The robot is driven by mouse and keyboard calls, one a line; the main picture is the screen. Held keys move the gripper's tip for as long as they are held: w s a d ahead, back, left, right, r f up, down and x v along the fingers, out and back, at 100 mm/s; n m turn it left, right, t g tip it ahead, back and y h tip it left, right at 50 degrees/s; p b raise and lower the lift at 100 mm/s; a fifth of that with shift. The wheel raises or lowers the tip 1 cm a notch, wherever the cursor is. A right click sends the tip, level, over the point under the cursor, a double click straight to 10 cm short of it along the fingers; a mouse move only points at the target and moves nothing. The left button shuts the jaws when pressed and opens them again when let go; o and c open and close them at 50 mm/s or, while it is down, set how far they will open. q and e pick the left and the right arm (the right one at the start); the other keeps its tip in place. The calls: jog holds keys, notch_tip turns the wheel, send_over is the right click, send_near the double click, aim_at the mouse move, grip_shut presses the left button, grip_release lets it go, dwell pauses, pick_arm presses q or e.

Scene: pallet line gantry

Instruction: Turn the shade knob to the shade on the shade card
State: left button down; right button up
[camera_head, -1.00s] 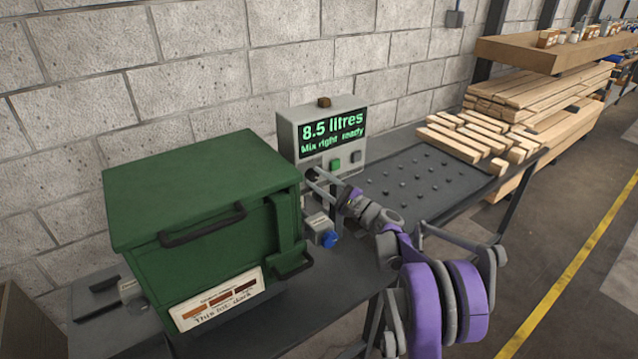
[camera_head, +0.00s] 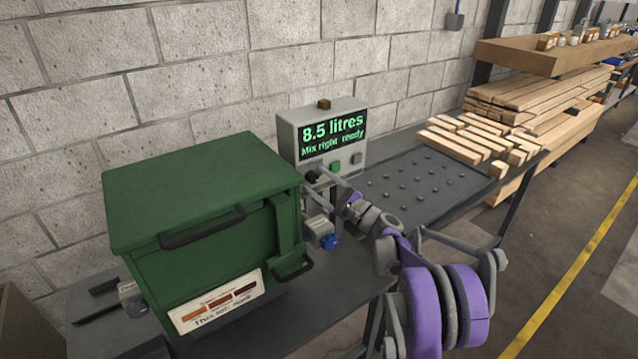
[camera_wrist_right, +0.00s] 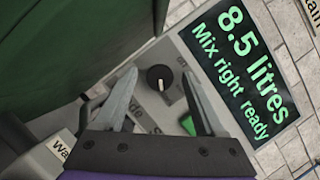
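The shade knob (camera_wrist_right: 160,77) is a round black dial with a pale pointer mark on the grey control box (camera_head: 290,135). In the head view the knob (camera_head: 311,176) shows small beside my gripper. My right gripper (camera_wrist_right: 159,79) is open, with its fingertips on either side of the knob in the wrist view; I cannot tell whether they touch it. It also shows in the head view (camera_head: 313,181). The shade card (camera_head: 218,302) on the green cabinet's front has three brown swatches and reads "This lot: dark". The words around the knob are partly hidden. My left gripper is out of view.
The display (camera_head: 333,134) reads "8.5 litres, Mix right ready". A green button (camera_wrist_right: 187,124) is close to the right finger. The green cabinet (camera_head: 205,190) stands close left of the gripper. A blue-ended fitting (camera_head: 331,242) lies below.

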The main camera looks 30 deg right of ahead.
jog(key=b+v, duration=0.1)
jog(key=v, duration=1)
jog(key=shift+w, duration=0.1)
dwell(0.4)
